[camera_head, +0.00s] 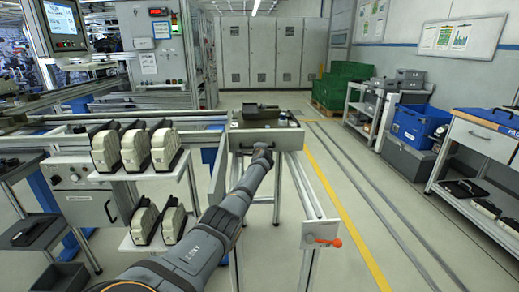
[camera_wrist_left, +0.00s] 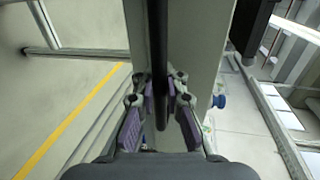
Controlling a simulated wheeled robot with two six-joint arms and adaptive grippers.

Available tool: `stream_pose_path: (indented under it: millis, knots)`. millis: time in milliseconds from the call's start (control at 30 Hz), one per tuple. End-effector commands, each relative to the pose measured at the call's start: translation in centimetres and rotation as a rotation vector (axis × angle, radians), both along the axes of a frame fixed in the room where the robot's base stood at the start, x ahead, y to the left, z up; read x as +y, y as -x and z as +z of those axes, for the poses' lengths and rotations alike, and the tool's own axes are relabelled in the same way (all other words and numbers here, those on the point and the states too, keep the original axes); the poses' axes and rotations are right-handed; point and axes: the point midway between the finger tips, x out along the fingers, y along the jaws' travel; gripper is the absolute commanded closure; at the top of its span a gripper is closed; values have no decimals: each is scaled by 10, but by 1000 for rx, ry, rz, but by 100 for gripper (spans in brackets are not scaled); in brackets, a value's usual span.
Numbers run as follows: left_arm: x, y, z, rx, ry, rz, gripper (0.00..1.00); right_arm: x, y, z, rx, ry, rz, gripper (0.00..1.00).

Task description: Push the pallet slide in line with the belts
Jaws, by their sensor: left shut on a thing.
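The pallet slide (camera_head: 265,138) is a light grey carriage at the far end of its two rails, beside the end of the belts (camera_head: 200,118) on the left. A dark part (camera_head: 260,111) lies on top of it. My left gripper (camera_head: 262,150) is at the slide's near face. In the left wrist view the fingers (camera_wrist_left: 160,82) are closed around a black handle bar (camera_wrist_left: 158,35) in front of a pale panel (camera_wrist_left: 198,60). The head view does not show exactly how the slide lines up with the belts. My right gripper is out of view.
The right rail (camera_head: 304,185) ends in a plate with an orange knob (camera_head: 324,241). Pale grey units (camera_head: 138,148) stand on a two-level shelf left of my arm. A workbench (camera_head: 490,130) and green crates (camera_head: 340,86) stand to the right. Floor between is clear.

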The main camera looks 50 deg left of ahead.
Motion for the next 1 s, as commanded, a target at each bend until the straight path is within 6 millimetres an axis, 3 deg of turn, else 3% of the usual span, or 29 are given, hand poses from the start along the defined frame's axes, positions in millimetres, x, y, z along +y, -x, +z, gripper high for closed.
stream_pose_path:
  millis: [33, 200, 667, 1000]
  knots:
    - [-1, -1, 2, -5, -1, -4, 89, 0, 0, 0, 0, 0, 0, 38]
    - [-1, -1, 1, -3, -1, -3, 66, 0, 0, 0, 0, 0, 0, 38]
    - [-5, 5, 2, -2, -5, 3, 66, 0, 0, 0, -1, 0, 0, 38]
    - [-45, 38, 12, 1, -4, -4, 66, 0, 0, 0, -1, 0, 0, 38]
